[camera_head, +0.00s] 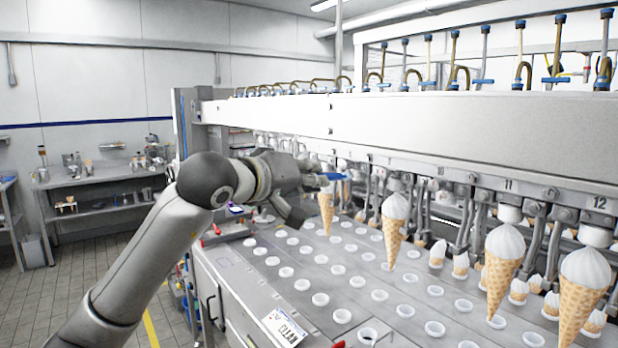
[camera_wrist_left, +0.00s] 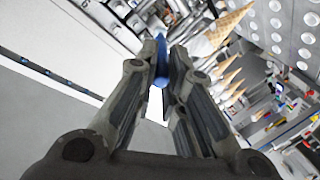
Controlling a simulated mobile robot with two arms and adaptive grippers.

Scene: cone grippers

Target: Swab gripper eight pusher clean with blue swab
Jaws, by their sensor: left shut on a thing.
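My left gripper (camera_head: 318,186) reaches in from the left beside the row of cone grippers. In the wrist view its two fingers (camera_wrist_left: 162,75) are closed on the blue swab (camera_wrist_left: 161,60). The swab (camera_head: 332,176) also shows in the head view as a small blue piece at the fingertips, near a hanging cone. The numbered cone grippers hang along the machine's front; 11 (camera_head: 508,186) and 12 (camera_head: 599,204) are readable. The label of gripper eight is too small to read and its pusher cannot be made out. I cannot tell whether the swab touches anything. My right gripper is out of view.
Filled cones (camera_head: 394,222) hang from some grippers, with larger ones (camera_head: 503,262) at the right. A plate (camera_head: 300,262) with rows of white-ringed holes lies below. A long white beam (camera_head: 450,118) runs above. A metal bench (camera_head: 95,178) stands at the back left.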

